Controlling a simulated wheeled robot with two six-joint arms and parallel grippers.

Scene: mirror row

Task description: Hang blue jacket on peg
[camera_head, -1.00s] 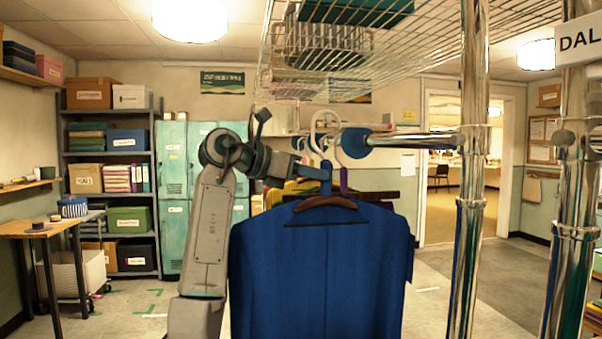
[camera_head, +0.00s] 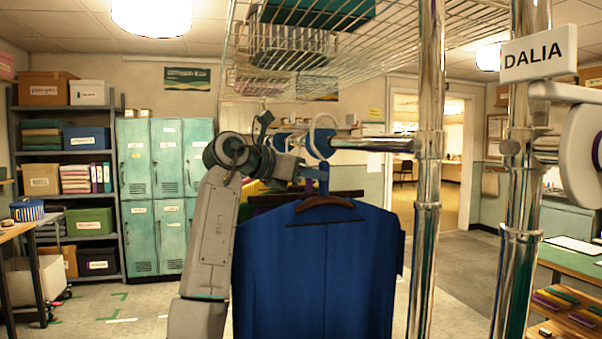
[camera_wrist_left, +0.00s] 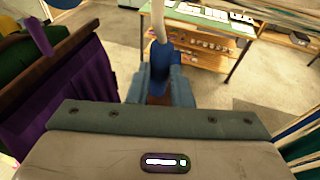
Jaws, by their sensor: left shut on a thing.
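The blue jacket (camera_head: 318,265) hangs upright on a brown hanger (camera_head: 325,203) with a pale hook (camera_head: 316,122). My left gripper (camera_head: 311,172) is shut on the blue neck of the hanger, just above the collar. The left wrist view shows this blue neck (camera_wrist_left: 160,72) between the fingers, with the pale hook rising above. A chrome peg (camera_head: 375,144) with a blue end juts left from a chrome post. The hook overlaps the peg's blue end in the head view; I cannot tell whether it rests on it.
A wire shelf (camera_head: 375,48) hangs above the peg. Chrome posts (camera_head: 427,190) stand right of the jacket, one bearing a DALIA sign (camera_head: 540,54). Purple and green garments (camera_wrist_left: 75,75) hang close by in the wrist view. A green-topped bench (camera_head: 575,262) stands at right.

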